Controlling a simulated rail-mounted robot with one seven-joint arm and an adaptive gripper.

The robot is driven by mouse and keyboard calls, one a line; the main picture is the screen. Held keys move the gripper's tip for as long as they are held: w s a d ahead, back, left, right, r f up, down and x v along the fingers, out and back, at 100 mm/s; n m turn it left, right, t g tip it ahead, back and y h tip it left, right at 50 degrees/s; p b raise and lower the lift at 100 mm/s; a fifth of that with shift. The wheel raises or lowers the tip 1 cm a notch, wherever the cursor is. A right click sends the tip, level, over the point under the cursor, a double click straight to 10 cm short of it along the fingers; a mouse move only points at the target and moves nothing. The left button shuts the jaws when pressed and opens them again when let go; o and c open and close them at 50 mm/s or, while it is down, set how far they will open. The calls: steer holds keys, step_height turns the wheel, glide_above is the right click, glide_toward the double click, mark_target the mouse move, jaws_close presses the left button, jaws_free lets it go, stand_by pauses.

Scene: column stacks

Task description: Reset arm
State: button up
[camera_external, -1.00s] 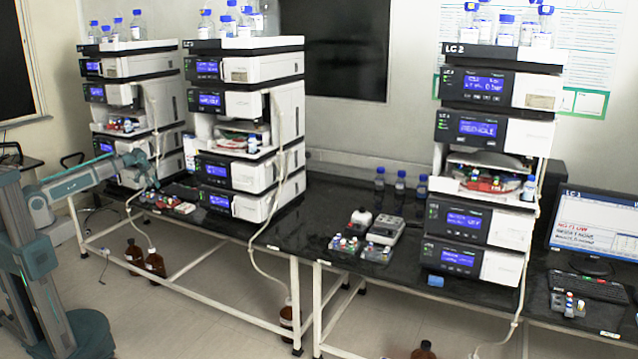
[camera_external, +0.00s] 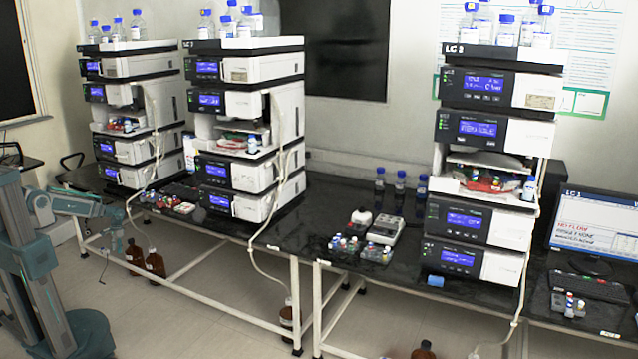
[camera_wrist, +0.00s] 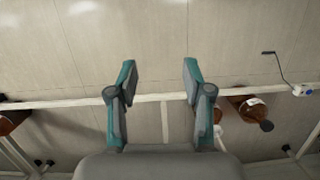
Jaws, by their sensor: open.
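My gripper (camera_external: 120,215) is at the left in the external view, in front of the left bench's front edge and close to my column. It is small there. In the wrist view its two teal and grey fingers (camera_wrist: 159,78) are spread apart with nothing between them. Floor and a pale bench rail show beyond them.
Brown bottles (camera_external: 155,264) stand on the floor under the left bench; one brown bottle (camera_wrist: 248,104) shows right of my fingers. Open floor (camera_external: 190,330) lies in front.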

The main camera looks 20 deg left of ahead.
steer(key=s+a+f+n+g, duration=0.1)
steer(key=s+a+f+g, duration=0.1)
steer(key=s, duration=0.8)
steer(key=s+a+f+n+g, duration=0.1)
steer(key=s+a+f, duration=0.3)
steer(key=s, duration=0.6)
step_height(320, 180, down, 2)
steer(key=shift+s+f+g+h, duration=0.15)
steer(key=shift+s+g+h, duration=0.2)
steer(key=shift+g, duration=0.35)
